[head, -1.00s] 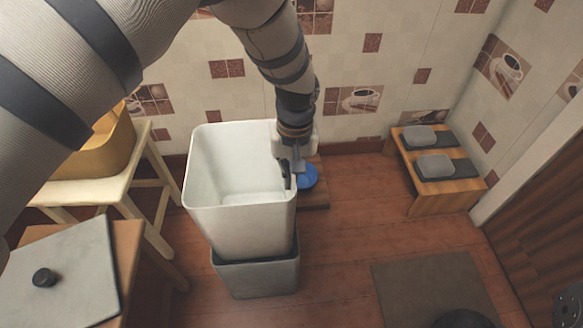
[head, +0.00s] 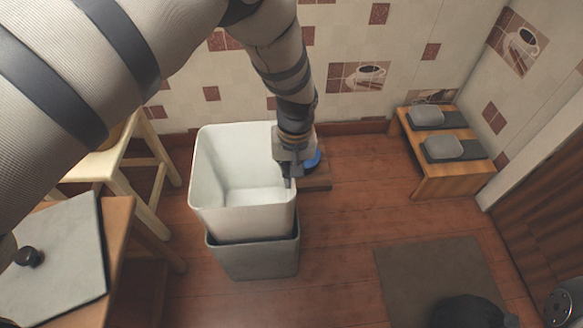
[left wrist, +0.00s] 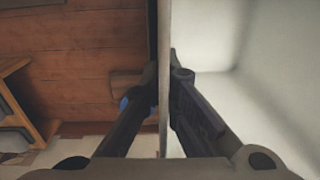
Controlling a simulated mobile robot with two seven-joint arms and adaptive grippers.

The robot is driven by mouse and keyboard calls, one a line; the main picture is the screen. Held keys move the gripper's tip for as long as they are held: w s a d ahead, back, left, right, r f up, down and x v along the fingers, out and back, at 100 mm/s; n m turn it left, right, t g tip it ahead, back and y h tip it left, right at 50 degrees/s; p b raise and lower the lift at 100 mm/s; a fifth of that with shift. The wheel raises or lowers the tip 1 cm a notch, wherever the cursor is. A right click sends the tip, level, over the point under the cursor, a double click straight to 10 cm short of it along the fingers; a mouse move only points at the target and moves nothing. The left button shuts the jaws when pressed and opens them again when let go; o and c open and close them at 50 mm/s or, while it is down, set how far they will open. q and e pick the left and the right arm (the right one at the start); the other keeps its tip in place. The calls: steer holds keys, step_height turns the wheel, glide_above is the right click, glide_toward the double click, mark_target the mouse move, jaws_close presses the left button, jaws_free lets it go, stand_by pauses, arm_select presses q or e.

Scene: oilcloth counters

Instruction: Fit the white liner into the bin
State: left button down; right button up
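The white liner (head: 235,215), a tall open-topped tub, stands upright over the grey bin (head: 255,261). Its lower end is at the bin's mouth and appears to be just inside it, with most of the liner above the bin's rim. My left gripper (head: 289,180) is shut on the liner's right rim. In the left wrist view, the fingers (left wrist: 164,78) pinch the liner's thin wall (left wrist: 164,120) from both sides, with the liner's pale inside (left wrist: 265,80) at the right. The bin's inside is hidden by the liner. My right gripper is not in view.
A small table with a grey board (head: 60,265) and a pale wooden stool (head: 125,185) stand left of the bin. A low wooden bench (head: 430,178) with grey dishes is at the back right. A blue object (head: 312,160) lies behind the gripper. A dark mat (head: 415,275) lies right.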

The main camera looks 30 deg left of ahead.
arm_select(q)
step_height(320, 180, down, 8)
steer(key=b, duration=0.4)
steer(key=shift+s+f, duration=0.15)
steer(key=shift+f, duration=0.05)
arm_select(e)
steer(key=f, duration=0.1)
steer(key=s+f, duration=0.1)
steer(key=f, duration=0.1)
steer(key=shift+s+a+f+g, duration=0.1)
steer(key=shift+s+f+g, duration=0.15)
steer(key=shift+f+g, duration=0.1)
arm_select(q)
steer(key=c, duration=1.7)
jaws_free()
steer(key=shift+f, duration=0.25)
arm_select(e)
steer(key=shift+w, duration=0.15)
arm_select(q)
steer(key=shift+r, duration=0.2)
steer(key=r, duration=1.1)
steer(key=shift+d+r, duration=0.2)
steer(key=shift+r, duration=0.2)
